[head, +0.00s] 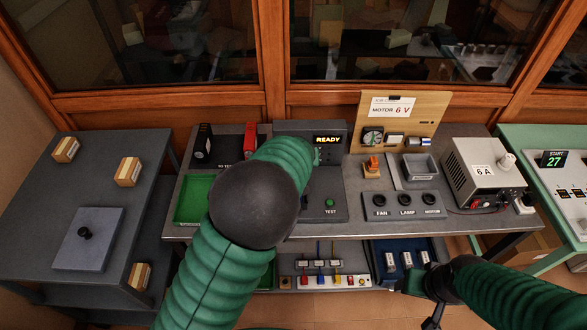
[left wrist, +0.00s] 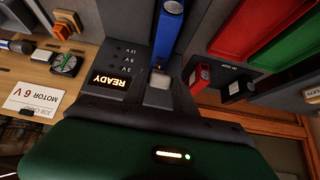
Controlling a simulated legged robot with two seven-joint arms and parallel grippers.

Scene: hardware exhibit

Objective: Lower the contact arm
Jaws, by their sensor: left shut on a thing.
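The battery tester (head: 333,190) stands mid-bench with its lit READY display (head: 328,140). My left arm covers much of it in the head view. In the left wrist view a blue battery (left wrist: 168,35) lies in the tester's channel. A pale block at the end of the battery appears to be part of the contact arm (left wrist: 159,79). My left gripper (left wrist: 160,92) is shut on it; the fingers are dark and hard to make out. My right gripper (head: 430,283) is low at the front right, and its jaws are unclear.
A switch panel (head: 405,213) and a power supply (head: 484,181) are to the right. The grey side table (head: 70,185) carries several small blocks.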

